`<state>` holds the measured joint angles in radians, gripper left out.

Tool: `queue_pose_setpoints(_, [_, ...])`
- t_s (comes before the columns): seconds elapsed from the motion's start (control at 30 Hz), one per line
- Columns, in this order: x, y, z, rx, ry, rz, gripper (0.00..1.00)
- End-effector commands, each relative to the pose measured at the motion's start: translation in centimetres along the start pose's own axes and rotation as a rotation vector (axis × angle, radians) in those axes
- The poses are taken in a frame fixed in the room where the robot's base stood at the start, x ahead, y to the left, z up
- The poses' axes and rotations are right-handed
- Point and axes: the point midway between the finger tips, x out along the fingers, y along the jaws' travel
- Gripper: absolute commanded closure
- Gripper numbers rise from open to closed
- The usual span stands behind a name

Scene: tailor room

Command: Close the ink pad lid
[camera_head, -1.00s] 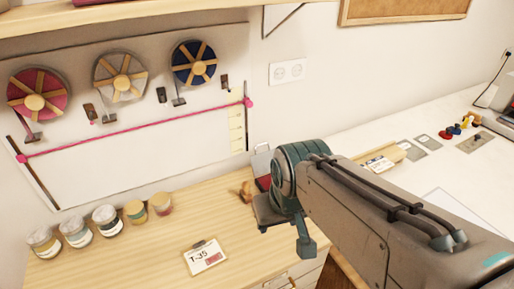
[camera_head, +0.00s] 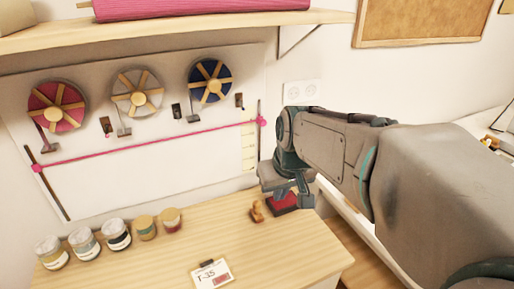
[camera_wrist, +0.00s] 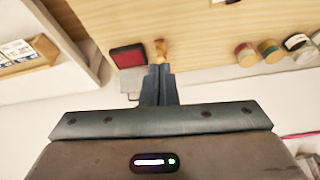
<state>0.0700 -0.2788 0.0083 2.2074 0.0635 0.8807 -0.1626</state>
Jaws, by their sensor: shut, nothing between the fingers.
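The ink pad (camera_head: 284,203) is a dark-cased red pad on the wooden counter, partly hidden by my gripper in the head view. It also shows in the wrist view as a red rectangle (camera_wrist: 128,58). Its grey lid (camera_wrist: 131,82) stands open along the pad's wall-side edge in the wrist view; it is hidden in the head view. My gripper (camera_wrist: 158,72) is shut and empty. Its fingertips are beside the lid and pad, overlapping the stamp's handle in the wrist view; I cannot tell whether they touch anything.
A wooden stamp (camera_head: 257,211) stands close beside the pad. Several jars (camera_head: 116,234) line the counter's left side, and a T-35 card (camera_head: 212,274) lies near the front. The wall with spools is close behind. The counter's middle is clear.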

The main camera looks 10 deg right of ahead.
Motion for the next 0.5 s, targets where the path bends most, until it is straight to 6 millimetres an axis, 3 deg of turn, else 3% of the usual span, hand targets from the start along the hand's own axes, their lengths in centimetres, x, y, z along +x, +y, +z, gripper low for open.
queue_pose_setpoints(0.1, [1.3,1.0,-4.1,-0.017,0.011,-0.009,1.0])
queue_pose_setpoints(0.5, [7.1,5.6,-16.1,-0.084,0.067,-0.035,1.0])
